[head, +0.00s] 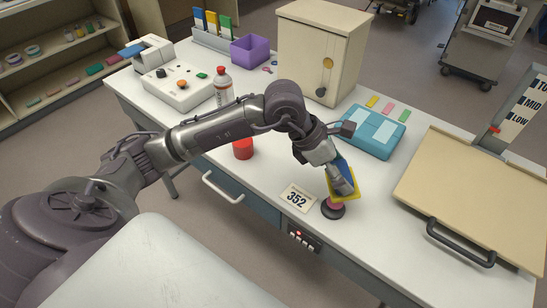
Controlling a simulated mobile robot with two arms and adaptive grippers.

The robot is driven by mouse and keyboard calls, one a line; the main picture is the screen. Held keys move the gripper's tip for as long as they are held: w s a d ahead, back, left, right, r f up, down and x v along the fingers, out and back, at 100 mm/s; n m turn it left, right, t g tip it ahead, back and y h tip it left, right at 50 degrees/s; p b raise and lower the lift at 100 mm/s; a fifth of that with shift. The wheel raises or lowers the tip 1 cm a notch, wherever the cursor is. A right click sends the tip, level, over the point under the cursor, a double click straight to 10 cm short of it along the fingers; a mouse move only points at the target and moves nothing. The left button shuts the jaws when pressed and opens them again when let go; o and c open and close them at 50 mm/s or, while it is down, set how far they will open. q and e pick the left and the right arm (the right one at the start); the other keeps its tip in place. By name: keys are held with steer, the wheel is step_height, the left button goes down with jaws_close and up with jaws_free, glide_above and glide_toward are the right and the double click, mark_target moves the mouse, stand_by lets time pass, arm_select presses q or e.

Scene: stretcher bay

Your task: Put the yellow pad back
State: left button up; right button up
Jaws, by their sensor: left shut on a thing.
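My left gripper (342,180) reaches in from the left and is shut on a thin yellow pad (353,194) with a blue face showing beside the fingers. The fingers hide part of the pad. The pad is tilted, just above or against a small pink-topped round piece with a black base (333,211) near the table's front edge; I cannot tell whether they touch. My right gripper is not in view.
A teal case (369,131) lies behind the gripper, with yellow, pink and green strips (388,109) behind it. A cream cabinet (322,48) is behind, and a beige board (475,198) is right.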

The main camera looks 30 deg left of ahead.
arm_select(q)
steer(key=a+r+y, duration=0.3)
steer(key=a, duration=0.7)
steer(key=shift+n, duration=0.3)
steer(key=w+a+f+p, duration=0.1)
steer(key=a+f, duration=0.1)
steer(key=a, duration=0.1)
steer(key=w+a+f+p, duration=0.1)
steer(key=a+f, duration=0.1)
steer(key=a, duration=0.1)
steer(key=w+a+f+p, duration=0.1)
steer(key=a+f, duration=0.1)
steer(key=a, duration=0.1)
steer(key=shift+w+a, duration=0.35)
steer(key=shift+w, duration=0.05)
steer(key=shift+w+a+f, duration=0.25)
steer(key=shift+a+f, duration=0.05)
steer(key=shift+f, duration=0.05)
step_height(320, 180, down, 3)
steer(key=shift+s+f+p, duration=0.1)
steer(key=shift+p, duration=0.65)
steer(key=shift+f, duration=0.4)
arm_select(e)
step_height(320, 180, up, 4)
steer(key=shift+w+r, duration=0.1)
arm_select(q)
steer(key=o, duration=0.9)
steer(key=shift+c, duration=0.2)
